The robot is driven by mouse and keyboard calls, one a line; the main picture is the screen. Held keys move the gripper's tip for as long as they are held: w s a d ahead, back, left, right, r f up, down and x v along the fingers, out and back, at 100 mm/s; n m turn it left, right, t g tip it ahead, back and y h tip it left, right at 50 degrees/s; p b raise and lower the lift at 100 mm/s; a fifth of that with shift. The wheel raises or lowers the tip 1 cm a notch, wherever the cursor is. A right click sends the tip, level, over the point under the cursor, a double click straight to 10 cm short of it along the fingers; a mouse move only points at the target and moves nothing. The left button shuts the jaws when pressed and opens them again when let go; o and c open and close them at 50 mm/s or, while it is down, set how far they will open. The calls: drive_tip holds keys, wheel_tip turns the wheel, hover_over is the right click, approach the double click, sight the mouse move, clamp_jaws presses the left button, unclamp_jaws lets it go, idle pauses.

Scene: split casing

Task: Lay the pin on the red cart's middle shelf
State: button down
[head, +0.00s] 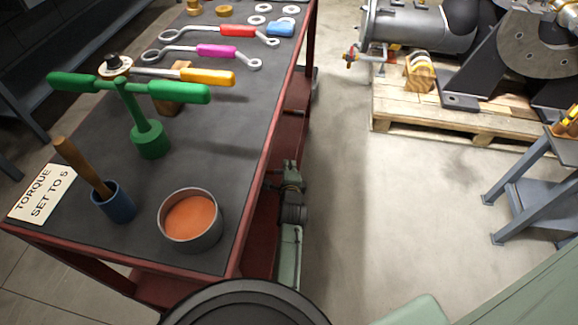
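The red cart (272,150) stands at the left, with a dark grey top and a red frame. Part of a lower red shelf (293,128) shows past its right edge; the top hides most of the space below. I cannot make out the pin in this view. I cannot identify my gripper or its fingers either. A dark and grey-green mechanical form (290,205) sits at the cart's right side, below the top. I cannot tell whether it is part of my arm.
On the cart top are a green T-handled tool (150,140), a blue cup (115,205) with a wooden handle, a tin of orange stuff (190,218), a torque sign (42,193) and several wrenches. A wooden pallet (400,115) with machinery stands beyond clear floor (400,210). A blue-grey stand (525,190) is at right.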

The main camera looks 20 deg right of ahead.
drive_tip(key=c, duration=2.3)
unclamp_jaws()
drive_tip(key=o, duration=0.6)
drive_tip(key=shift+f, duration=0.1)
